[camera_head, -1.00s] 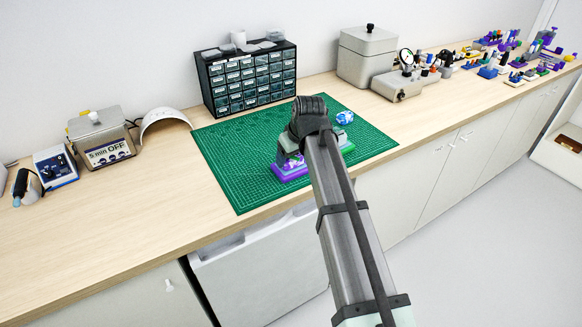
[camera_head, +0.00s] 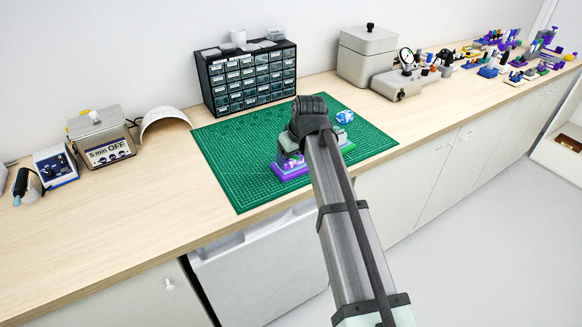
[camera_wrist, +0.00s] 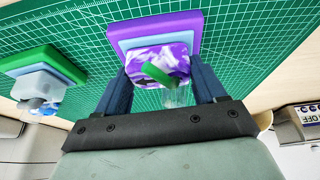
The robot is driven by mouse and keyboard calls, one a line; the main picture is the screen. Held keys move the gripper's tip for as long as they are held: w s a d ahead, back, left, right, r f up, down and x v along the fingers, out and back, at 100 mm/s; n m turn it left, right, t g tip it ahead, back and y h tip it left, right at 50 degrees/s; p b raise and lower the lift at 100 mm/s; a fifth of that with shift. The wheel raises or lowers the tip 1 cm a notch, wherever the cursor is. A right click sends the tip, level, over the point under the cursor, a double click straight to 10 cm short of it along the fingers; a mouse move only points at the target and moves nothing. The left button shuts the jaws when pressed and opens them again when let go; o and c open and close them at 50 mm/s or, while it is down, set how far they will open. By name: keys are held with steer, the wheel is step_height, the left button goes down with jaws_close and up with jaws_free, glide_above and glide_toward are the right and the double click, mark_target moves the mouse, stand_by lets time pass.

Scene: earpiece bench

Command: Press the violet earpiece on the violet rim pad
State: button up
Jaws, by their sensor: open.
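A violet-and-white marbled earpiece (camera_wrist: 160,62) with a green tab (camera_wrist: 158,74) and a clear tube (camera_wrist: 175,97) lies over a light-blue layer on a violet base (camera_wrist: 150,28). In the head view the earpiece (camera_head: 291,160) shows partly beside my arm, above the violet base (camera_head: 290,174). My gripper (camera_wrist: 162,76) is open, with one dark-blue finger on each side of the earpiece. I cannot tell whether the fingers touch it. No separate violet rim pad can be told apart; the underside of the earpiece is hidden.
A green base (camera_wrist: 30,58) with a grey block and a blue-and-white piece (camera_wrist: 45,106) stands nearby. A drawer cabinet (camera_head: 248,80) stands behind. The left part of the mat is clear.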

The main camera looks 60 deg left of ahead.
steer(key=o, duration=1.3)
steer(key=shift+f, duration=0.1)
steer(key=v, duration=1.4)
steer(key=shift+f, duration=0.15)
